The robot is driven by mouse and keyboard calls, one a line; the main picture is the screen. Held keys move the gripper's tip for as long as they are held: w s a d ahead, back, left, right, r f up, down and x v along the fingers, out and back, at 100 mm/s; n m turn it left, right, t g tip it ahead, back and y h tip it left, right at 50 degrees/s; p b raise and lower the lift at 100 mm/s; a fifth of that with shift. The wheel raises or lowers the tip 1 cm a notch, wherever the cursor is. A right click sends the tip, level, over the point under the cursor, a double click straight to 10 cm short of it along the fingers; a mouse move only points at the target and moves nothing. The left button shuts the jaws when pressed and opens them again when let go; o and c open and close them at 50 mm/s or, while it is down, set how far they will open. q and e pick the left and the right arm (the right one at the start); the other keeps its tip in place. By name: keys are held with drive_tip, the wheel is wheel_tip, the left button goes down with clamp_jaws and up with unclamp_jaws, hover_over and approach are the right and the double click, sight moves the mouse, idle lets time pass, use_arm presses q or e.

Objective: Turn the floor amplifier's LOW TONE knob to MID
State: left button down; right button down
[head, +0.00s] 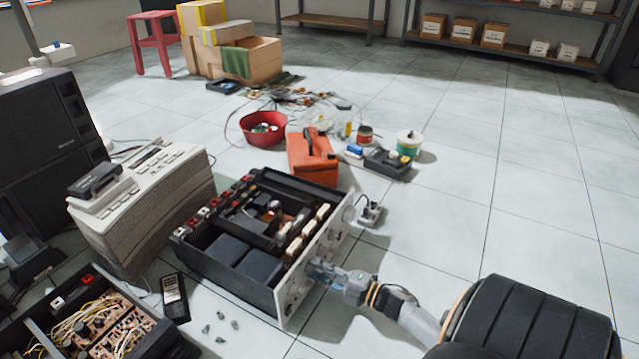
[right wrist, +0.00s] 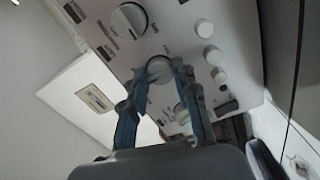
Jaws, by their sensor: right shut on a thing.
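The floor amplifier (head: 262,225) is an open black chassis with a silvery-white front panel facing right. My right gripper (head: 318,274) reaches that panel from the right. In the right wrist view, my right gripper (right wrist: 166,72) is shut on a round pale tone knob (right wrist: 160,68), with blue-grey fingers on both sides of it. The knob's pointer and label are not readable, so I cannot tell its setting. A larger knob (right wrist: 129,20) with a dark rim sits apart on the panel (right wrist: 180,30). My left gripper is not in view.
Several small white knobs (right wrist: 205,28) stand beside the gripped one. An orange case (head: 312,160) is behind the amplifier. A second opened unit (head: 95,320) and a handheld meter (head: 174,297) lie left. The tiled floor (head: 520,210) at right is clear.

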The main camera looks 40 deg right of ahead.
drive_tip(key=c, duration=1)
unclamp_jaws()
drive_tip(key=v, duration=1.2)
